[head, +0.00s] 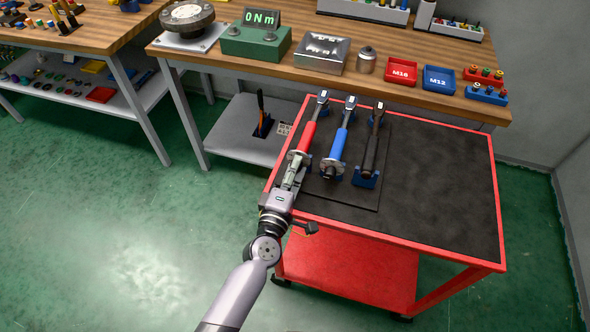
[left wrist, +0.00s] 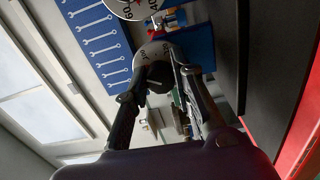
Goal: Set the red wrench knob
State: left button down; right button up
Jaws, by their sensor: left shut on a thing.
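The red torque wrench (head: 308,136) lies at the left of three wrenches on the cart, its head pointing away from me. My left gripper (head: 295,170) is at its near end, in line with the handle. It is shut on the wrench's knob, which the fingers mostly cover in the head view. In the left wrist view, my gripper's fingers (left wrist: 160,80) close on either side of the dark knob, in front of a pale round part with markings (left wrist: 158,52). The exact setting cannot be read. My right gripper is not in view.
A blue wrench (head: 337,142) and a black wrench (head: 372,146) lie close to the right in blue holders. The right of the red cart's dark top (head: 440,180) is clear. Behind, a bench holds a green display box reading 0 Nm (head: 257,40) and trays marked M16 (head: 400,72) and M12 (head: 438,79).

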pick_arm(q)
jog(key=shift+n, duration=0.3)
jog(key=c, duration=1.3)
grip_release()
jog(key=shift+c, duration=0.2)
jog(key=v, duration=1.2)
